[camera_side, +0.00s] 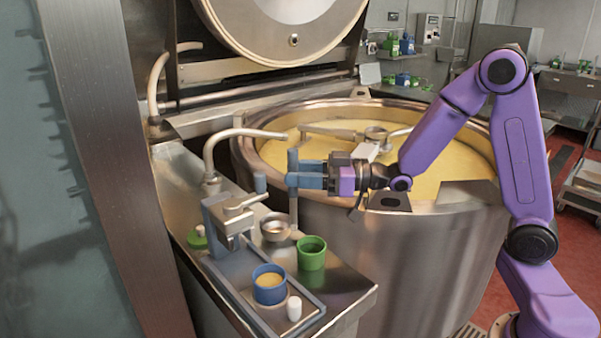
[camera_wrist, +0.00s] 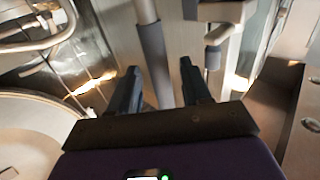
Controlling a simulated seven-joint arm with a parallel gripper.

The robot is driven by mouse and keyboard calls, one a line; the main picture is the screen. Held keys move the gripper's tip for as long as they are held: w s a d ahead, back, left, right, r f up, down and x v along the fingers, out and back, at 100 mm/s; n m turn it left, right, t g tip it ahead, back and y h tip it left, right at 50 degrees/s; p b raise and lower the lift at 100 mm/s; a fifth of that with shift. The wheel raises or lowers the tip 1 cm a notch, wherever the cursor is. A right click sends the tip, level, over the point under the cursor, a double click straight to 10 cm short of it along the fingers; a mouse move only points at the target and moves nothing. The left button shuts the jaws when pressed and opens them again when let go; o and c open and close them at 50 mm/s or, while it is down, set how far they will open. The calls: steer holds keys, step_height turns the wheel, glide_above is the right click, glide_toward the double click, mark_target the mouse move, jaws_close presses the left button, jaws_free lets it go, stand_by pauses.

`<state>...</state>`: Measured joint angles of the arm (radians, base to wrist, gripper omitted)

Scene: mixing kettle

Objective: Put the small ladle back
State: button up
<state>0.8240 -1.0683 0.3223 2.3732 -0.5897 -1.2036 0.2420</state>
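The small ladle has a blue-grey upright handle (camera_side: 293,163), a thin metal stem and a round metal bowl (camera_side: 275,228) low over the side shelf. My gripper (camera_side: 300,181) is level with the handle, its fingers pointing left towards it. In the wrist view the ladle's grey grip (camera_wrist: 154,62) runs down between the two dark fingers of my gripper (camera_wrist: 160,85), nearer the left one. A gap shows between the grip and the right finger, so the fingers are open. Whether the bowl touches the shelf is unclear.
A kettle (camera_side: 420,240) of yellow liquid stands right of the metal side shelf (camera_side: 345,295). On the shelf are a green cup (camera_side: 311,258), a blue cup (camera_side: 269,293), a white-capped bottle (camera_side: 294,308) and a grey clamp-like fixture (camera_side: 230,220). A curved pipe (camera_side: 235,133) passes above.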

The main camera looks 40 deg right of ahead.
steer(key=shift+r, duration=0.1)
steer(key=v, duration=0.8)
steer(key=s+a+f+g+h, duration=0.1)
steer(key=s+f+g+h, duration=0.1)
steer(key=s+a+f+g+h, duration=0.2)
steer(key=s+f, duration=0.1)
steer(key=s+a+f+n+g+h, duration=0.1)
steer(key=s+a+f+g+h, duration=0.1)
steer(key=s+h, duration=0.1)
steer(key=shift+a+f, duration=0.15)
steer(key=shift+f, duration=0.25)
steer(key=s+d+n+g+h, duration=0.1)
steer(key=s+d+g+h, duration=0.1)
steer(key=s, duration=0.7)
steer(key=s+d+f+n+g+h, duration=0.1)
steer(key=s+d+g+h, duration=0.1)
steer(key=s, duration=0.7)
steer(key=g+h, duration=0.1)
steer(key=g, duration=0.1)
steer(key=shift+d+n+g, duration=0.3)
steer(key=shift+d, duration=0.1)
